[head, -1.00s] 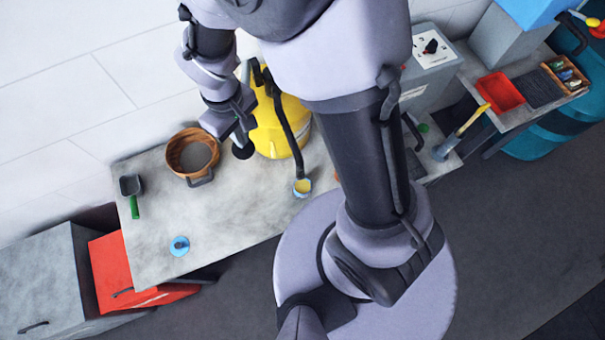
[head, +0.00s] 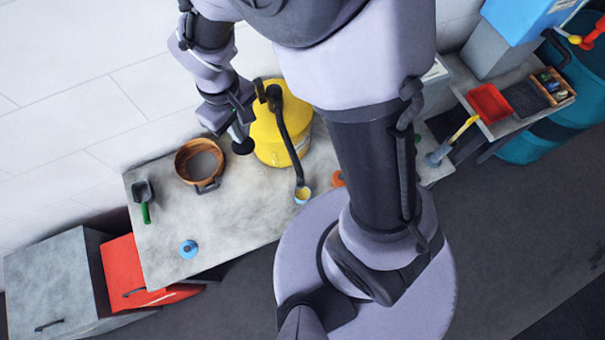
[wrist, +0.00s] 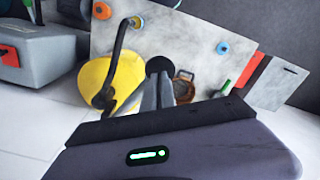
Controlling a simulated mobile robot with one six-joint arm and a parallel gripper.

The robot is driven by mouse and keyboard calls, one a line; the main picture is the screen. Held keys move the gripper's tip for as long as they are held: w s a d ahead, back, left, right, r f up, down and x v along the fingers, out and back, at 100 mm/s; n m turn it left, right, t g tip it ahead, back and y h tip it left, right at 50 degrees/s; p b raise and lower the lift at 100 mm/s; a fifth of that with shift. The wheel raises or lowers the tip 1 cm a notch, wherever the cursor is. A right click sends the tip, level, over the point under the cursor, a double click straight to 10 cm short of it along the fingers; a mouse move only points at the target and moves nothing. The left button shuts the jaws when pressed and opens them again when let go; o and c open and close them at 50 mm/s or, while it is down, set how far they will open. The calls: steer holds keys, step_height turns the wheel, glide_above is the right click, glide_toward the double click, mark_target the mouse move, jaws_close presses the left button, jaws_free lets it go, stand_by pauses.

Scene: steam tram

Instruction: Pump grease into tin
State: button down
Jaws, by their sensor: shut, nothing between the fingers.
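The yellow grease pump drum (head: 280,125) stands on the grey bench, with a black spout arm running down to a small tin (head: 303,195). My gripper (head: 239,134) is shut and empty beside the drum's left side. A round black knob (head: 243,147) is at my fingertips; I cannot tell whether they touch. In the wrist view, my gripper (wrist: 158,78) points at the knob (wrist: 158,64), with the drum (wrist: 110,85) to its left and the tin (wrist: 137,22) beyond.
On the bench (head: 230,225) are a brown round bowl (head: 187,150), a green-handled scoop (head: 145,205), a blue knobbed lid (head: 189,249) and an orange piece (head: 337,178). Red (head: 125,270) and grey (head: 50,280) cabinets stand left. A red tray (head: 489,103) is at right.

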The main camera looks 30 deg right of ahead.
steer(key=shift+r, duration=0.1)
stand_by(0.5)
step_height(320, 180, up, 6)
steer(key=p, duration=0.4)
steer(key=shift+p, duration=0.3)
steer(key=s+d+f+m+t+b, duration=0.2)
steer(key=f+b, duration=0.4)
steer(key=b, duration=0.6)
steer(key=s+d+f+m+t+y+b, duration=0.1)
steer(key=s+d+f+m+t+b, duration=0.1)
steer(key=s+f+m+b, duration=0.2)
steer(key=s+d+f+m+t+y+b, duration=0.1)
steer(key=s+f+m+b, duration=0.3)
steer(key=b, duration=1.7)
steer(key=shift+s+d+f+t, duration=0.4)
steer(key=shift+s+d+f, duration=0.35)
steer(key=shift+f, duration=1.95)
steer(key=shift+w+d, duration=0.1)
